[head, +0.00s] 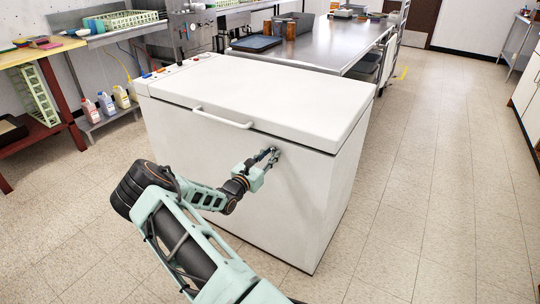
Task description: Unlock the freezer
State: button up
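The freezer (228,175) is a white chest with its lid (275,95) down and a pale bar handle (222,118) on the lid's front. My gripper (272,155) is at the upper right of the freezer's front face, below the lid edge. Its dark fingertips are at or very near the face. A lock or key is not discernible there; the fingers may hide it. Whether the fingers are open or shut is too small to tell.
A steel counter (345,40) stands behind the freezer, with a dark tray (256,43) and brown containers on it. A wooden table (40,52) and several bottles (106,103) are at the left. Open tiled floor (420,190) lies to the right.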

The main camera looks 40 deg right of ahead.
jog(key=v, duration=1.2)
dwell(0.4)
